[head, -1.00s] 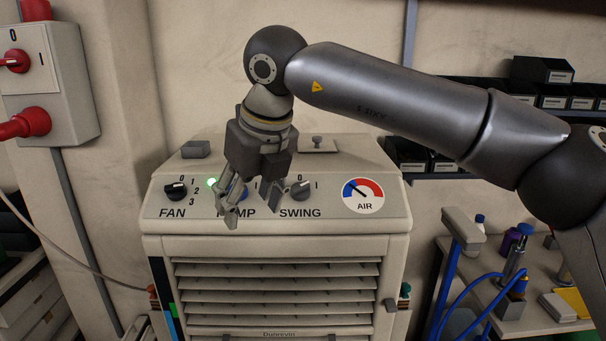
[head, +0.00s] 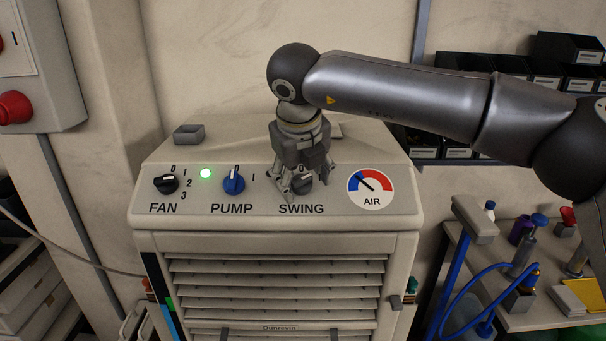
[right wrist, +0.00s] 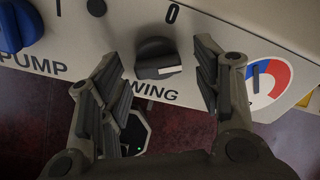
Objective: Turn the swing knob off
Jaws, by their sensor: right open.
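The swing knob (head: 303,184) is a dark round dial with a raised grip on the cooler's sloped panel, partly hidden by my right gripper in the head view. In the right wrist view the swing knob (right wrist: 156,58) shows clearly; the white mark on its grip points right, away from the 0 above it. My right gripper (head: 300,188) is open over the knob. In the right wrist view its fingers (right wrist: 155,68) are on either side of the knob, with gaps visible. Whether the fingertips reach the knob's depth is unclear. My left gripper is not in view.
The blue pump knob (head: 234,182) points up to 0, left of my gripper. The fan knob (head: 166,183) and a lit green lamp (head: 206,174) are farther left. The AIR gauge (head: 371,189) is close on the right. A cluttered bench (head: 545,320) stands at the right.

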